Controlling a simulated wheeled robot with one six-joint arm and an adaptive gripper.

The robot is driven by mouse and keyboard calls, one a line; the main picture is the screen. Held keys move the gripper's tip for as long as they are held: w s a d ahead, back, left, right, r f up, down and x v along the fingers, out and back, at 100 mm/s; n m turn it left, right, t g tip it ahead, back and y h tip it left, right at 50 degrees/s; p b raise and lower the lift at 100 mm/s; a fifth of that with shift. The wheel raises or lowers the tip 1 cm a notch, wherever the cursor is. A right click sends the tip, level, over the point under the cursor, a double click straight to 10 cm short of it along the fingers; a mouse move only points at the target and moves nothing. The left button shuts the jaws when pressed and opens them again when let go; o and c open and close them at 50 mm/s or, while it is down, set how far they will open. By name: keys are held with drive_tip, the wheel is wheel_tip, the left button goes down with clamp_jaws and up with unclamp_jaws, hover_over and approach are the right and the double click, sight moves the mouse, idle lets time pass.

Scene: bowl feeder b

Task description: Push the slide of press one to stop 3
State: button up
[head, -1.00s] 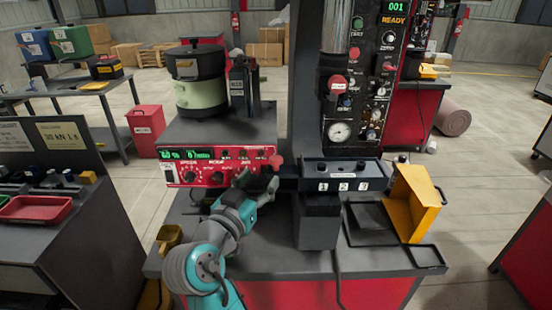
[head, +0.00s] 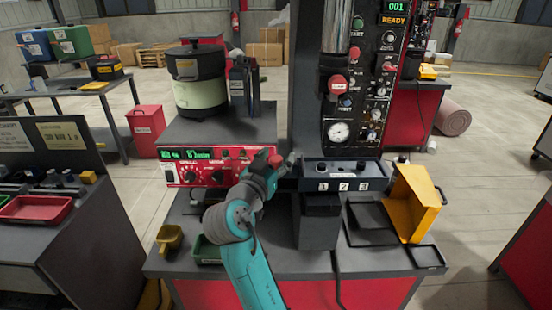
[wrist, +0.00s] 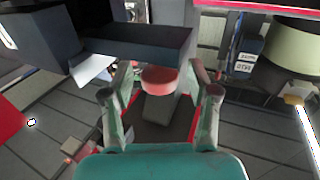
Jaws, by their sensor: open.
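The press slide shows as a dark block (head: 345,171) with white labels 1, 2 and 3 running left to right on its front. A red knob (head: 275,160) stands at its left end, left of label 1. My gripper (head: 280,167) is at that knob, reaching up from the front left. In the wrist view, my open fingers (wrist: 160,94) stand on either side of the red knob (wrist: 160,78), with gaps visible on both sides. The dark block (wrist: 138,48) lies just beyond the fingers. Contact with the knob cannot be told.
The red feeder control box (head: 205,168) with its bowl (head: 200,95) stands to the left. The press column and gauge panel (head: 360,100) rise behind the slide. A yellow chute (head: 413,204) stands at the right. A green tray (head: 206,251) sits left of my arm.

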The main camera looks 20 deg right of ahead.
clamp_jaws()
drive_tip(key=w+a, duration=0.3)
drive_tip(key=a, duration=0.6)
drive_tip(key=shift+a, duration=0.3)
unclamp_jaws()
drive_tip(key=v, duration=1.2)
drive_tip(key=shift+w, duration=0.1)
